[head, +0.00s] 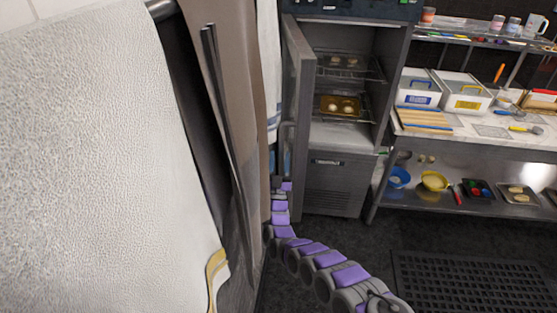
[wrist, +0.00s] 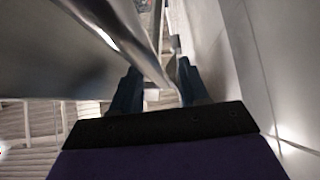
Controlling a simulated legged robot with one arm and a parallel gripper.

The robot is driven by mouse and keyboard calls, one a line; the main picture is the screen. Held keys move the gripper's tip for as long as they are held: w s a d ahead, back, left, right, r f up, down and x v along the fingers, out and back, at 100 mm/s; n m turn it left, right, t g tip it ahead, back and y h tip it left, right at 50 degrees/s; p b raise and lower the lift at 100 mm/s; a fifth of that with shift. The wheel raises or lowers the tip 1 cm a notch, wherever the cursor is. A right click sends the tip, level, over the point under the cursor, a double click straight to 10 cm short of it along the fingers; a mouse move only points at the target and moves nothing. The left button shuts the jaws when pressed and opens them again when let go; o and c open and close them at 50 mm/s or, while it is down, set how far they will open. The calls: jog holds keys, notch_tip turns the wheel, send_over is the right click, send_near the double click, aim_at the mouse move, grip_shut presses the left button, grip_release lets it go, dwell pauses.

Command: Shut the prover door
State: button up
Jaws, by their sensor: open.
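The prover (head: 339,185) stands in the middle of the head view with its front open, showing racks and trays inside. Its door (head: 299,90) is swung out towards me and seen nearly edge-on at the cabinet's left. A vertical handle (head: 284,150) shows on the door's left side. My gripper (head: 281,182) is low beside the door, at the handle's lower end. In the wrist view my gripper (wrist: 158,88) is open, its two blue fingers apart. A shiny metal bar (wrist: 125,42) runs down towards the gap between them. I cannot tell whether they touch it.
White towels (head: 90,150) and brown cloth (head: 232,90) hang close on the left. A steel worktable (head: 470,148) with boxes and a lower shelf stands right of the prover. A black floor mat (head: 475,285) lies in front of it.

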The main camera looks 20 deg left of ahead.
jog(key=shift+w+d+r, duration=0.2)
jog(key=shift+d+r, duration=0.2)
jog(key=shift+d, duration=0.1)
jog(key=shift+a+f, duration=0.1)
jog(key=shift+a, duration=0.2)
jog(key=shift+c, duration=0.2)
jog(key=shift+a+f, duration=0.1)
jog(key=shift+a, duration=0.3)
jog(key=c, duration=0.3)
jog(key=shift+d, duration=0.35)
jog(key=c, duration=0.5)
grip_shut()
jog(key=shift+a, duration=0.1)
